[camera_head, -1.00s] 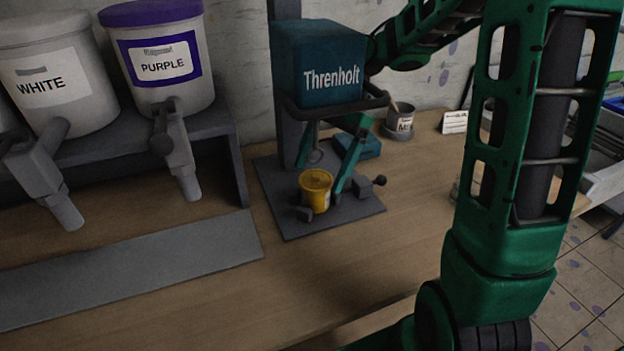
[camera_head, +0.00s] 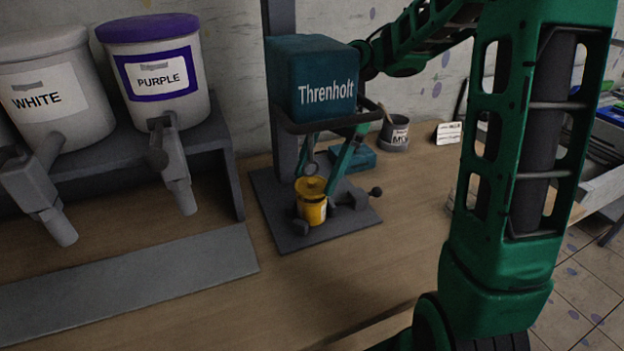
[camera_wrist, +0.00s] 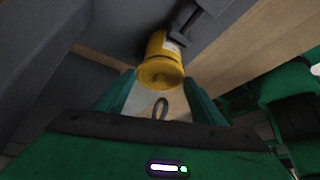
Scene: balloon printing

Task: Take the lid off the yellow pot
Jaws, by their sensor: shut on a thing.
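The yellow pot (camera_head: 312,212) stands upright on the dark base plate of the stand, between small grey clamp pieces. The pot also shows in the wrist view (camera_wrist: 160,47). Its round yellow lid (camera_head: 311,186) appears slightly raised above the pot's rim, directly over it. In the wrist view the lid (camera_wrist: 160,77) is between my fingertips, with a grey ring on the near side. My gripper (camera_head: 314,182) reaches down under the teal Threnholt box and is shut on the lid. The far fingertip is partly hidden.
The Threnholt box (camera_head: 325,88) and its dark bar stand close above my gripper. The PURPLE (camera_head: 160,75) and WHITE (camera_head: 45,100) dispensers are at left. A labelled cup (camera_head: 396,130) stands behind at right. The front bench is clear.

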